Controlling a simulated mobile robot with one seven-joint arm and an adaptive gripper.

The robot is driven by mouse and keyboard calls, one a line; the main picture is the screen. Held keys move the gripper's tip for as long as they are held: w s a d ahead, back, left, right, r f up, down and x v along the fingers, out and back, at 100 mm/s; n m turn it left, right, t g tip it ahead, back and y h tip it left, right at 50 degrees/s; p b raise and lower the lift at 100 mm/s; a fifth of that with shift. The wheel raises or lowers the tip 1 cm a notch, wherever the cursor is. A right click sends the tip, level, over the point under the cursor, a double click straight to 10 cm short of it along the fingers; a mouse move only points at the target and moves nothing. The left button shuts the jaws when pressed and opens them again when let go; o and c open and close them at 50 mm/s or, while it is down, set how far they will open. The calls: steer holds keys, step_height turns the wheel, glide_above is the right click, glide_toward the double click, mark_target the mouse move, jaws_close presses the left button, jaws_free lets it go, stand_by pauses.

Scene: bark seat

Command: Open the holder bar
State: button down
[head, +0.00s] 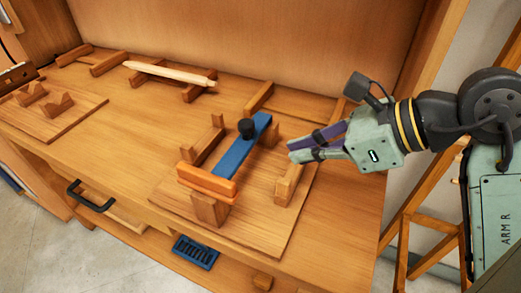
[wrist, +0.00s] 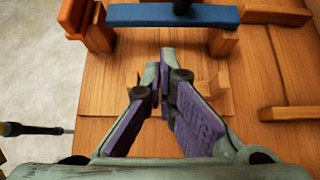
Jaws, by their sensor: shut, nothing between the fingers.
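The holder bar appears to be the blue bar (head: 235,154) with a black knob (head: 247,128) on top. It lies across a wooden fixture, its near end beside an orange bar (head: 206,185). In the wrist view the blue bar (wrist: 145,15) runs across the top, with the orange bar (wrist: 78,17) at its left end. My gripper (head: 291,151) is shut and empty, to the right of the blue bar and apart from it. In the wrist view the fingertips (wrist: 160,57) point toward the bar, over the wooden board.
Wooden blocks (head: 210,208) stand on the fixture board (head: 255,235) around the bar. A pale wooden rod (head: 170,72) rests on supports at the back. A notched stand (head: 58,104) is at far left. A black drawer handle (head: 90,197) and a blue vent-like piece (head: 195,252) are below the bench edge.

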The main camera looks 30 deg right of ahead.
mark_target(244, 136)
steer(key=p+x, duration=0.2)
steer(key=x, duration=0.7)
steer(key=shift+w+a+f, duration=0.1)
steer(key=shift+a, duration=0.15)
